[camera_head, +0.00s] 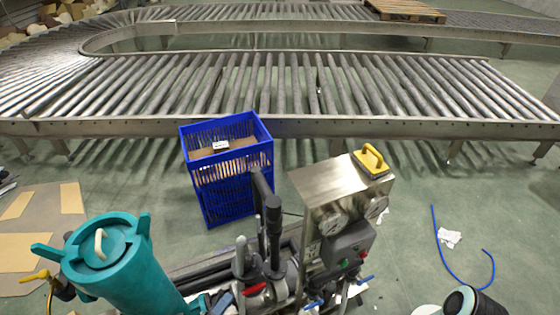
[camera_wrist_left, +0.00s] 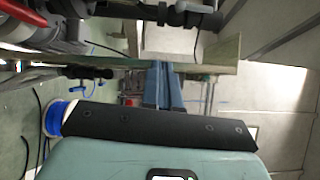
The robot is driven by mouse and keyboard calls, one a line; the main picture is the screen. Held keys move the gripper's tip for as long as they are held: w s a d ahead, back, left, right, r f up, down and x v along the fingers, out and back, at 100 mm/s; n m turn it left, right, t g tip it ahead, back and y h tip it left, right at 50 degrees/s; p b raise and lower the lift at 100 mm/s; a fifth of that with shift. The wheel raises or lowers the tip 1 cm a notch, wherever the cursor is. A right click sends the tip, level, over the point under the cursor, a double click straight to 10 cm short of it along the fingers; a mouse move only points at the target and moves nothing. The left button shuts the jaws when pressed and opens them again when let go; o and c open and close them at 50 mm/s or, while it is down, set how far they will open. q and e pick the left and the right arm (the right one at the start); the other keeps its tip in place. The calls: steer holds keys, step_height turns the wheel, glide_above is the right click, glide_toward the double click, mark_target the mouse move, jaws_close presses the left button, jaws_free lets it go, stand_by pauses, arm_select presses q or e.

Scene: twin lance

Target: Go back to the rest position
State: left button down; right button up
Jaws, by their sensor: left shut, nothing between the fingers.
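My left gripper (camera_head: 222,299) shows small at the bottom edge of the head view, low beside the pump stand and right of the teal vessel. In the left wrist view its blue fingers (camera_wrist_left: 163,68) are together with nothing between them. They lie close to a flat metal bar (camera_wrist_left: 215,62) of the stand; I cannot tell whether they touch it. My right gripper does not show in either view.
A teal vessel (camera_head: 105,255) stands at the lower left. The stand carries a steel box (camera_head: 325,185) with gauges and a yellow-handled block (camera_head: 371,160). A blue crate (camera_head: 222,197) stands behind, before the roller conveyor (camera_head: 290,128). A blue hose (camera_head: 447,263) lies on the floor.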

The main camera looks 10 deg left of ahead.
arm_select(q)
steer(key=s+d+f+m+g+h, duration=0.3)
steer(key=s+d+m+g+h, duration=0.4)
steer(key=s+d+m+g, duration=1.2)
steer(key=s+a+f+m+g+y, duration=0.1)
steer(key=s+a+f+m+y, duration=0.2)
steer(key=m, duration=0.6)
steer(key=s+a+f+m+g+y, duration=0.1)
steer(key=a+f+m+y, duration=0.15)
steer(key=m+y, duration=0.45)
steer(key=w+m+t, duration=0.1)
steer(key=m, duration=0.2)
steer(key=w+a+m+t, duration=0.1)
steer(key=w+m, duration=0.1)
steer(key=m, duration=0.1)
steer(key=w+a+m+t, duration=0.1)
steer(key=w+m, duration=0.1)
steer(key=m, duration=0.1)
steer(key=shift+r+m, duration=0.15)
steer(key=shift+m, duration=0.15)
steer(key=shift+s, duration=0.1)
